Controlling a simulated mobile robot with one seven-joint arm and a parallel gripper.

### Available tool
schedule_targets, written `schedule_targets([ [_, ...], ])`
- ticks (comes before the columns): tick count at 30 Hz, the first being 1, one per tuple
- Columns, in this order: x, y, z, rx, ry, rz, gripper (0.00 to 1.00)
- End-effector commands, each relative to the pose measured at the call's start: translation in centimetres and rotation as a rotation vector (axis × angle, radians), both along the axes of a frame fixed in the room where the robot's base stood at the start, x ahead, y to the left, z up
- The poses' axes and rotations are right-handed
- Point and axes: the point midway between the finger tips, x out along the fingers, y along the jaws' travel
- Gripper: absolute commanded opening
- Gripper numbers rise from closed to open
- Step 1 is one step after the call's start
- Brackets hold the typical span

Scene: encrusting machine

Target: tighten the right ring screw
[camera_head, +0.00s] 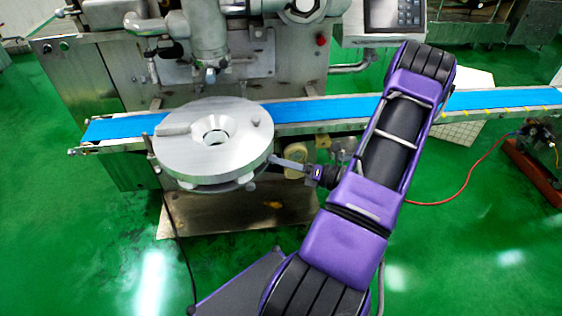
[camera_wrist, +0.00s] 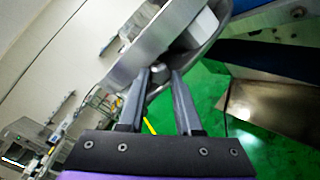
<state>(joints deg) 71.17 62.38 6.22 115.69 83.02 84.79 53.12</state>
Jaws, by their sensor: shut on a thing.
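A large round metal disc (camera_head: 213,140) with a hole in its middle sits on the machine in front of the blue belt. My gripper (camera_head: 274,159) reaches in from the right to the disc's right rim. In the wrist view my gripper (camera_wrist: 161,72) has its two fingers on either side of a small round metal knob (camera_wrist: 158,71), which I take for the right ring screw, under the disc (camera_wrist: 150,45). The fingers are shut on it. In the head view the screw cannot be made out clearly at the fingertips. Its thread is hidden.
The blue conveyor belt (camera_head: 310,109) runs across behind the disc. A metal nozzle (camera_head: 210,75) hangs above the disc. A control panel (camera_head: 392,17) stands at the back right. Green floor (camera_head: 480,235) is open at the right, with a red hose (camera_head: 470,172) on it.

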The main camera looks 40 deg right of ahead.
Motion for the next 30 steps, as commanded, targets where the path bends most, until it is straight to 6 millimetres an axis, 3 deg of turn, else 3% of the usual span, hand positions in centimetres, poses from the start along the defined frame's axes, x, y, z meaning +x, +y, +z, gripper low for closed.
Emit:
schedule_targets([
  [21,-0.05,-0.03,-0.04,0.07,0.04,-0.001,0.0],
  [22,-0.05,-0.03,-0.04,0.07,0.04,-0.001,0.35],
  [27,-0.04,-0.02,-0.03,0.069,0.038,-0.001,0.63],
  [30,-0.03,-0.01,-0.02,0.069,0.038,-0.001,0.63],
])
